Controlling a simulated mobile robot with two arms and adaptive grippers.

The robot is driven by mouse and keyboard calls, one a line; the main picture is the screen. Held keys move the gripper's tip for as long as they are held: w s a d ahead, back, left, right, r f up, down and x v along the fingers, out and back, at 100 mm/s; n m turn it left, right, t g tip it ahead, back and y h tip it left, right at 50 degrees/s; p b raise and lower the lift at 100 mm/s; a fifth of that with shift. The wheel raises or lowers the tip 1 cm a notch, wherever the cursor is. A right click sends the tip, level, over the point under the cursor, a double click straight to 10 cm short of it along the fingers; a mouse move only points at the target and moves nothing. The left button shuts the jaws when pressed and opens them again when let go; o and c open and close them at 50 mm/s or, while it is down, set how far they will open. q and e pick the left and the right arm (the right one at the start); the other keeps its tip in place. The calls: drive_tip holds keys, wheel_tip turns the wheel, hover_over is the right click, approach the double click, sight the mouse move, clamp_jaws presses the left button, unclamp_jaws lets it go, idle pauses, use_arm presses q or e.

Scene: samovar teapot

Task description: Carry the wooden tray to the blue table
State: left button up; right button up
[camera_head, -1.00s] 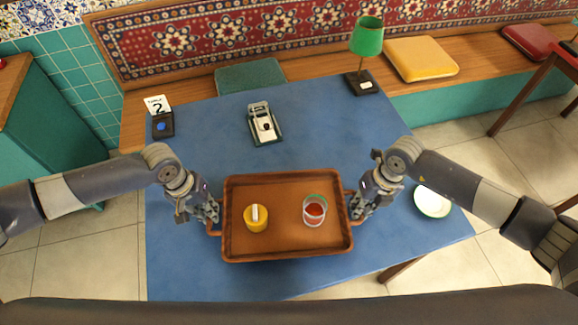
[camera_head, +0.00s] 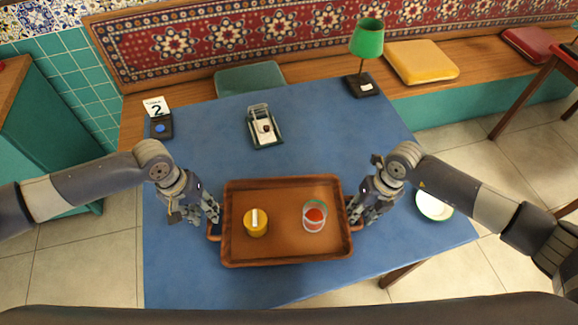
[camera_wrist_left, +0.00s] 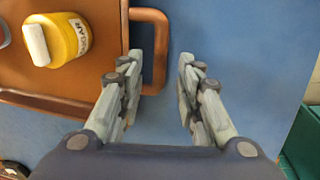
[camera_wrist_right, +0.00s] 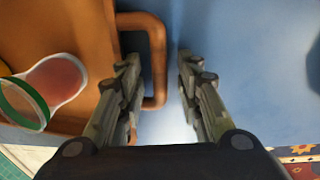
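The brown wooden tray (camera_head: 290,257) lies on the blue table (camera_head: 190,275), near its front edge. It carries a yellow pot with a pale top (camera_head: 256,228) and a clear glass with red contents (camera_head: 315,220). My left gripper (camera_wrist_left: 158,88) is open at the tray's left handle (camera_wrist_left: 160,45), with the bar showing between the spread fingers. My right gripper (camera_wrist_right: 160,88) is open at the right handle (camera_wrist_right: 158,50), whose bar also shows between the fingers. Neither gripper is clamped on its handle.
A green lamp (camera_head: 366,40), a small green-and-white object (camera_head: 264,128) and a number 2 card (camera_head: 157,106) stand towards the back of the table. A white plate (camera_head: 433,205) is at the right edge.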

drive_tip(key=shift+r, duration=0.2)
use_arm(q)
wheel_tip(320, 180, up, 9)
drive_tip(key=a, duration=0.1)
drive_tip(key=shift+a, duration=0.35)
use_arm(e)
wheel_tip(320, 180, up, 12)
drive_tip(key=d, duration=0.2)
drive_tip(key=shift+f, duration=0.25)
use_arm(q)
drive_tip(key=shift+s, duration=0.1)
